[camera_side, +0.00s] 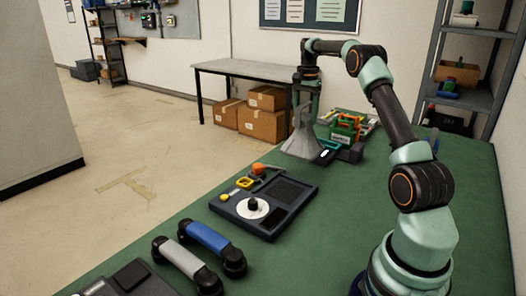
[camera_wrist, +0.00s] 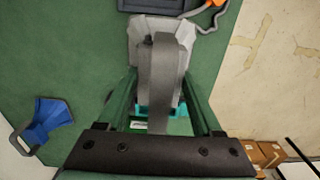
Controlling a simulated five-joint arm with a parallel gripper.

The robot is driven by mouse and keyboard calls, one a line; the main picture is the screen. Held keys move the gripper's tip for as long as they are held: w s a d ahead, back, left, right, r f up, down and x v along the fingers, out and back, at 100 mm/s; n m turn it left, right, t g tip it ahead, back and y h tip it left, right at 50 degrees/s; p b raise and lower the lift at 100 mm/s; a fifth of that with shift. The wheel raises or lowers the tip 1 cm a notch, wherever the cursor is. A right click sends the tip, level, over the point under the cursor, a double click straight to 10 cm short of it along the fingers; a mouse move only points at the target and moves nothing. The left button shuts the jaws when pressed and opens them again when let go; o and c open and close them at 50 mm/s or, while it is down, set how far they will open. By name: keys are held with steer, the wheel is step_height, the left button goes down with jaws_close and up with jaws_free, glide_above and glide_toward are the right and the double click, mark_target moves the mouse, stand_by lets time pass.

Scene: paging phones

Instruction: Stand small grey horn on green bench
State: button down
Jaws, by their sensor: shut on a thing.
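The small grey horn (camera_side: 302,143) is at the far side of the green bench (camera_side: 385,190), upright with its wide mouth down. My gripper (camera_side: 304,103) points down and is shut on its narrow upper part. In the wrist view the grey horn (camera_wrist: 161,65) lies between the two green fingers of my gripper (camera_wrist: 158,82). The green bench (camera_wrist: 75,45) shows below it there. I cannot tell whether the horn's rim touches the bench. Part of its lower side is hidden by the gripper in the wrist view.
Blue (camera_side: 210,236) and grey (camera_side: 178,258) handsets lie nearer. Red and green items (camera_side: 346,130) crowd the horn's right. A blue object (camera_wrist: 40,122) lies apart.

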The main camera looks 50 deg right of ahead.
mark_target(305, 139)
steer(key=f, duration=0.2)
steer(key=d+f, duration=0.1)
steer(key=f, duration=0.1)
steer(key=shift+s+f, duration=0.1)
steer(key=shift+f, duration=2.55)
steer(key=shift+c, duration=0.2)
jaws_free()
